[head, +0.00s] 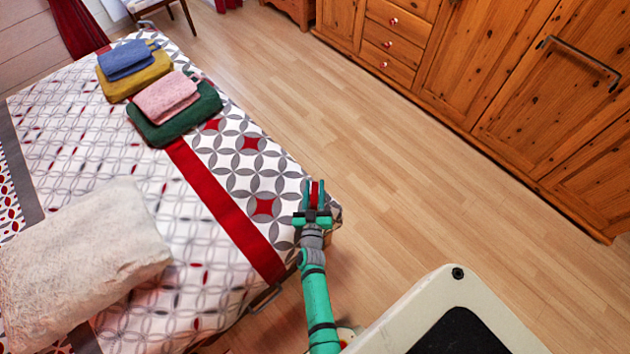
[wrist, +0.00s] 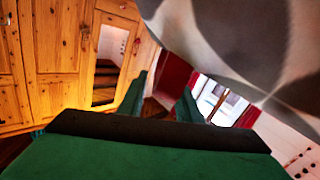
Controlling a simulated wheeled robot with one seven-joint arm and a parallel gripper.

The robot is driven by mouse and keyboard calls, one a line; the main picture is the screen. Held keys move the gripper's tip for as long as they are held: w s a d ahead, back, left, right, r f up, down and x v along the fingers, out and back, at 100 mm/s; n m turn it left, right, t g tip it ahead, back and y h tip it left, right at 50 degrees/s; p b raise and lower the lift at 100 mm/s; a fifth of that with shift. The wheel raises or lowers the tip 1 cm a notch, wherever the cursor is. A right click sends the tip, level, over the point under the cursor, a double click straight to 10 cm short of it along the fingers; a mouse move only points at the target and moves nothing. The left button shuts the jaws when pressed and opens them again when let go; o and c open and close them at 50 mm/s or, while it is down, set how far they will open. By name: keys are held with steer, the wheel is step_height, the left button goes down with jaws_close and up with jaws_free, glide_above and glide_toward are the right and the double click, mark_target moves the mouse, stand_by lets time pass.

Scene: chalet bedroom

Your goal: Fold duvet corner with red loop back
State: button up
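The duvet (head: 222,165) is white with grey circles, red diamonds and a broad red stripe. Its near right corner (head: 334,214) hangs at the bed's edge beside my gripper (head: 315,188). A red strip, which looks like the loop, shows between the two green fingers in the head view. In the wrist view my gripper (wrist: 164,92) has its fingers apart, with red visible between and behind them. I cannot tell whether they touch the loop. A grey and white fold of duvet (wrist: 235,40) hangs close at the upper right there.
A pink and green towel stack (head: 172,108) and a blue and yellow one (head: 130,68) lie on the bed. A fluffy cream pillow (head: 80,255) lies at the lower left. Wooden wardrobes (head: 500,70) line the right. The floor (head: 400,160) between is clear.

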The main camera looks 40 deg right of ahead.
mark_target(315, 184)
steer(key=shift+x, duration=1.5)
jaws_close()
steer(key=shift+s+d, duration=0.1)
steer(key=shift+s, duration=0.05)
